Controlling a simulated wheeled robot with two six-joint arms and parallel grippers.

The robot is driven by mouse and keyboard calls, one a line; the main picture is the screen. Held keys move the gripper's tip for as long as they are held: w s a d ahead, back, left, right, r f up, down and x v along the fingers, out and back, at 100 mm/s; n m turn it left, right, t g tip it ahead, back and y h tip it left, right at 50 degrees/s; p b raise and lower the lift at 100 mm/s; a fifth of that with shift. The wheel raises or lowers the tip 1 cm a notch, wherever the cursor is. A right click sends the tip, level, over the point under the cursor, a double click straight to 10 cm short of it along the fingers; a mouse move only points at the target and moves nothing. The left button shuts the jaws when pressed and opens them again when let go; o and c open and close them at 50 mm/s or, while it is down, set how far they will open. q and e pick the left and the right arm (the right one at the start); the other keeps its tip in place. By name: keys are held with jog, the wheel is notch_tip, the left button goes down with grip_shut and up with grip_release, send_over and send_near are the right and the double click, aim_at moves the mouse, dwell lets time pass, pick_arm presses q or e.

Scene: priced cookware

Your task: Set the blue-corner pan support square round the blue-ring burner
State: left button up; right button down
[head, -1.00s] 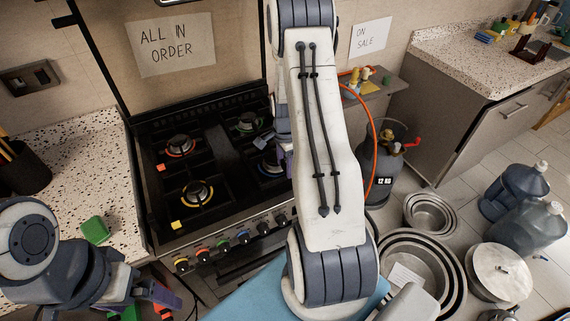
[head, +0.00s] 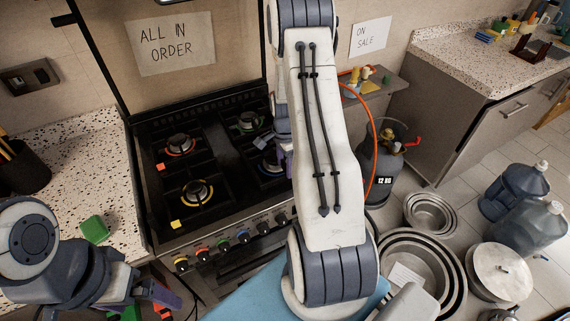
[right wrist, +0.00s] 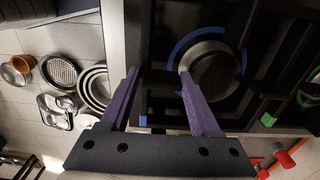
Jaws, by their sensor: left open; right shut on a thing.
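The blue-ring burner (right wrist: 212,68) lies beyond my right fingers in the right wrist view. In the head view it (head: 271,164) is partly hidden by my right arm. The dark pan support with a blue corner (right wrist: 143,121) has bars beside the burner. My right gripper (right wrist: 157,80) is shut on this support, its purple fingers set apart across part of it. I cannot tell whether the support sits square or rests fully on the hob.
The hob also has red-ring (head: 179,145), yellow-ring (head: 196,192) and green-ring (head: 248,122) burners. Knobs line its front. A green block (head: 95,229) lies on the left counter. A gas cylinder (head: 382,170) with an orange hose and several pans stand on the floor at the right.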

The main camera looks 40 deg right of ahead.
jog(key=shift+f, duration=0.2)
jog(key=shift+r, duration=0.1)
jog(key=shift+c, duration=0.2)
grip_release()
jog(key=shift+w, duration=0.1)
jog(key=shift+r, duration=0.25)
notch_tip(320, 180, up, 10)
jog(key=shift+f+b, duration=0.1)
jog(key=shift+b, duration=1)
jog(key=shift+f, duration=0.1)
